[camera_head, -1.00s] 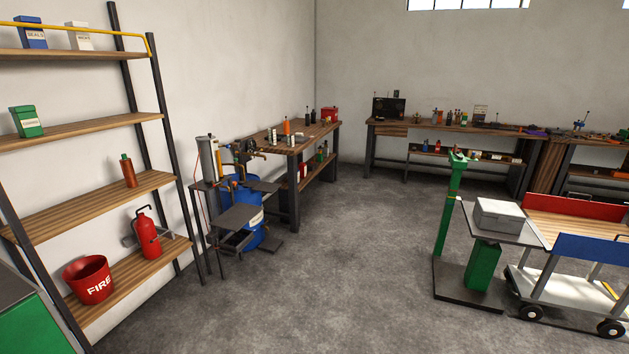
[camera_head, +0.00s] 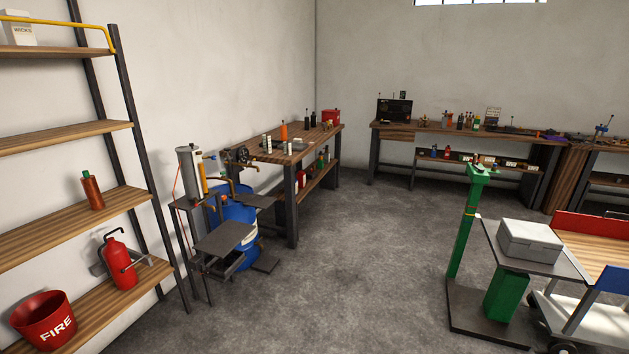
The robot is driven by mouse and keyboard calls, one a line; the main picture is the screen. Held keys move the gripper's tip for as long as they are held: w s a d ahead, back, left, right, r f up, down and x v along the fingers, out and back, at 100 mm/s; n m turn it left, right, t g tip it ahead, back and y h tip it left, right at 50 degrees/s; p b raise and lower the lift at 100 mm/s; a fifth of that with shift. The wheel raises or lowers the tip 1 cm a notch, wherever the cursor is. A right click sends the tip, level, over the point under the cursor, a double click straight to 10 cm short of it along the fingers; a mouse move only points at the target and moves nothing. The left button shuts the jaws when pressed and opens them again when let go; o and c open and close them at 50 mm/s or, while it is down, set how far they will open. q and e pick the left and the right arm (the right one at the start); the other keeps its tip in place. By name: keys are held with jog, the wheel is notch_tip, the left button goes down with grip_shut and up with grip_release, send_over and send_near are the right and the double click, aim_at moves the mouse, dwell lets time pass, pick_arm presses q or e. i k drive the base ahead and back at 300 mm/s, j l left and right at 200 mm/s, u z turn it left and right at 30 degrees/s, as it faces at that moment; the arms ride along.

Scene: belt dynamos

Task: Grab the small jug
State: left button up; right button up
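I cannot make out a small jug for certain in this view. Small bottles and containers stand on the left workbench (camera_head: 262,153) by the wall and on the back workbench (camera_head: 400,128), too small to tell apart. An orange cylinder (camera_head: 284,131) stands on the left workbench, and a red box (camera_head: 331,116) is at its far end. Neither of my grippers is in view.
A shelf rack (camera_head: 75,137) stands at the left with a red fire bucket (camera_head: 44,320) and an extinguisher (camera_head: 119,262). A machine stand (camera_head: 224,238) and blue barrel (camera_head: 240,218) stand before the workbench. A green pedestal (camera_head: 468,220) and trolley (camera_head: 590,325) are at right. The middle floor is clear.

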aim_at(287, 151)
jog(key=i, duration=3.85)
jog(key=z, duration=0.5)
